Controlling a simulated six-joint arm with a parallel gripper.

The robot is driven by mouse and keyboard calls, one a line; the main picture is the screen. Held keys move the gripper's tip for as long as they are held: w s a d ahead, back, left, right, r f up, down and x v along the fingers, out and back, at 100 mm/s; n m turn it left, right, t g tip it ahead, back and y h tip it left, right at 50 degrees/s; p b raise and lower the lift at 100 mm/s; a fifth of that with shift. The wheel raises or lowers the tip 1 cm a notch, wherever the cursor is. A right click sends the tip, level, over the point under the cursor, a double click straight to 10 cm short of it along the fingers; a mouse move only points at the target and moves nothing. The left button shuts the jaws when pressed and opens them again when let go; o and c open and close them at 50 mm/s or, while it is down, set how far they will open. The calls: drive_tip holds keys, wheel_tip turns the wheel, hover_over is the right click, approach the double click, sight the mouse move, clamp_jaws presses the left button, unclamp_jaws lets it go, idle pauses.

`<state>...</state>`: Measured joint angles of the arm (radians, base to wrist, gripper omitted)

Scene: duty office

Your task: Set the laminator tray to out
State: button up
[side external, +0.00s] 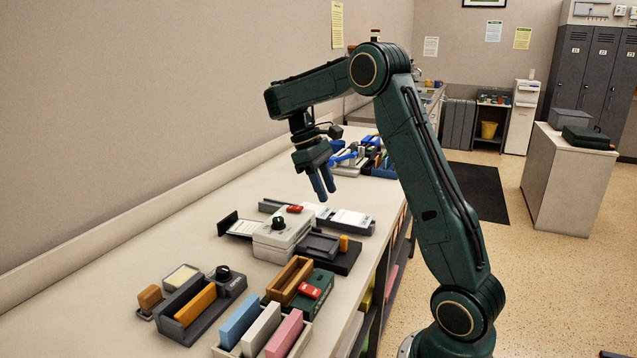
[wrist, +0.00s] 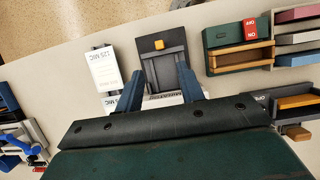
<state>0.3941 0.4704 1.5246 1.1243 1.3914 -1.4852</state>
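The laminator (side external: 278,240) is an off-white box with a black knob (side external: 278,223) and a red piece (side external: 295,209) on top. A dark tray (side external: 318,244) with an orange tab (side external: 344,243) lies at its side facing the table's front edge. The wrist view shows the tray (wrist: 160,70) and tab (wrist: 158,44) beyond my fingers, and only a strip of the laminator body, mostly hidden by my gripper. My gripper (side external: 326,192) hangs above and behind the laminator, empty, touching nothing. Its fingers (wrist: 159,90) are apart in the wrist view.
White pouches marked 125 MIC (wrist: 104,68) lie beside the tray. Colored blocks (side external: 262,328) fill the near end. Blue-handled items (side external: 345,158) stand farther back.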

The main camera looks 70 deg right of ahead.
sight(343, 237)
drive_tip(key=shift+w+d+f, duration=0.15)
drive_tip(key=shift+d+f, duration=0.1)
drive_tip(key=shift+f, duration=0.1)
drive_tip(key=shift+f, duration=0.15)
drive_tip(key=shift+x, duration=6.8)
drive_tip(key=shift+a, duration=0.1)
clamp_jaws()
